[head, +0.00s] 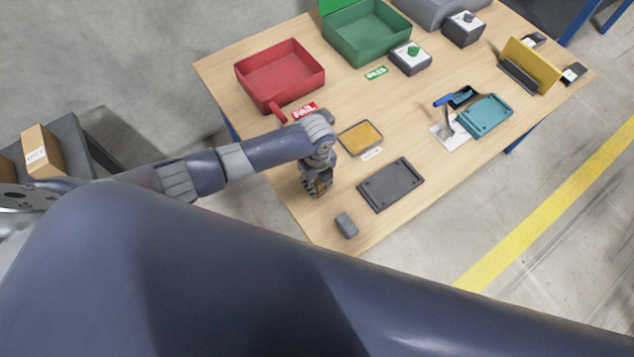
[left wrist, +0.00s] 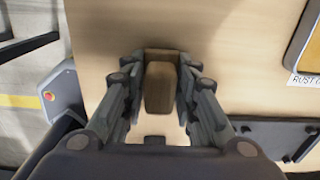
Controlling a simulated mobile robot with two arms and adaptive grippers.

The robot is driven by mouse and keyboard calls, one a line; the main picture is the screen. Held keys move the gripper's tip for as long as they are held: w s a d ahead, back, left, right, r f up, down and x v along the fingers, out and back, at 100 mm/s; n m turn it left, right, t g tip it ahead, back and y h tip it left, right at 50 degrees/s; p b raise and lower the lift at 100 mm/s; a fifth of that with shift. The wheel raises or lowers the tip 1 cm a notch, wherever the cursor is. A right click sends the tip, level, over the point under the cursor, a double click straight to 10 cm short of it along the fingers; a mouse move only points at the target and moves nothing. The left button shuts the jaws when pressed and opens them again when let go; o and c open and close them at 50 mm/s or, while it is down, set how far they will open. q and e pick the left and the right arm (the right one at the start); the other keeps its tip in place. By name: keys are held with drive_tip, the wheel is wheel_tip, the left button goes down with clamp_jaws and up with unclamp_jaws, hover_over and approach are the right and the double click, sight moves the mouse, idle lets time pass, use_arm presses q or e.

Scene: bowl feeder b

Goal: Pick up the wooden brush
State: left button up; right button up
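The wooden brush (left wrist: 159,88) is a brown block between the fingers of my left gripper (left wrist: 160,60) in the left wrist view. In the head view, my left gripper (head: 318,190) points down at the near left part of the table, and a bit of the brown brush (head: 322,183) shows among its fingers. The fingertips lie close on both sides of the brush's far end. I cannot tell whether they touch it, or whether it is lifted. My right gripper is not in view.
On the wooden table (head: 290,205), a dark grey tray (head: 391,185) lies to the right of my left gripper and a small grey block (head: 346,225) nearer. An amber-filled tray (head: 360,137) is close behind. A red bin (head: 281,75) and a green bin (head: 366,32) stand farther back.

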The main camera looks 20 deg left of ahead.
use_arm(q)
wheel_tip(320, 180, up, 10)
drive_tip(key=shift+r, duration=0.1)
drive_tip(key=o, duration=0.5)
drive_tip(key=c, duration=0.4)
